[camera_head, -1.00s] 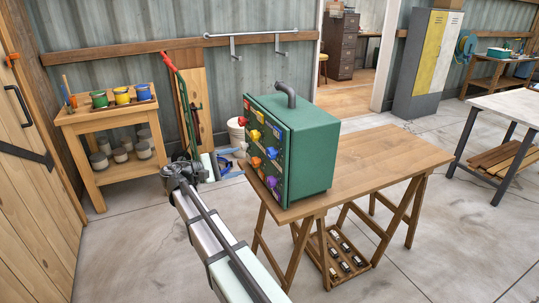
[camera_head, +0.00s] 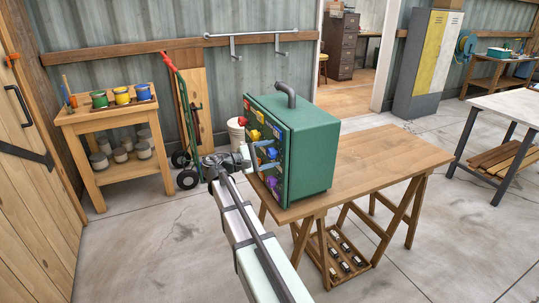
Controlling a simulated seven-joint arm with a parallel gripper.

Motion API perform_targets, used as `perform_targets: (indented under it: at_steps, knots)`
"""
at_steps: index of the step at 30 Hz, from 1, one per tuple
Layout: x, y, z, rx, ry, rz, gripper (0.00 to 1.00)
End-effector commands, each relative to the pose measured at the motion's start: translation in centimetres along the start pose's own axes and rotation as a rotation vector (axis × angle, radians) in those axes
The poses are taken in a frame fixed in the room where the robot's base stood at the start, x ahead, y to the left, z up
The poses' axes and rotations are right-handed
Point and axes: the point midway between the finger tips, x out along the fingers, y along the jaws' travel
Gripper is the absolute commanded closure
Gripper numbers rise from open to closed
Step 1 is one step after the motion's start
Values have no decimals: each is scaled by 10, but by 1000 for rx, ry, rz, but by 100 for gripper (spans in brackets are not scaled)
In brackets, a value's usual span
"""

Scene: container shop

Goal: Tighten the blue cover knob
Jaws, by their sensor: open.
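The green box (camera_head: 313,160) stands on the wooden table, its panel of coloured knobs facing left. A blue knob (camera_head: 271,153) shows on the panel, about halfway up; another small blue part sits higher up. The picture is too small to tell which one is the cover knob. My gripper (camera_head: 247,158) is open at the left of the panel, close to its middle rows. I cannot tell whether it touches a knob. It hides part of the panel, including where an orange knob was seen.
Yellow (camera_head: 255,134) and purple (camera_head: 271,182) knobs sit above and below my gripper. The wooden table (camera_head: 375,155) is bare right of the box. A hand truck (camera_head: 183,120) and a paint stand (camera_head: 105,115) are behind at the left.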

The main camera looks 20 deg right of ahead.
Motion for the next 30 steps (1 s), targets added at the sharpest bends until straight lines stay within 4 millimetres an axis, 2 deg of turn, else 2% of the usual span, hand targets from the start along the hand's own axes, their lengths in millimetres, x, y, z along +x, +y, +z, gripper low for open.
perform_targets:
  at_steps: [9, 26, 30]
  knots:
    - [1, 0, 0, 0, 1, 0, 29]
    - [1, 0, 0, 0, 0, 0, 83]
    - [1, 0, 0, 5, 0, 0, 84]
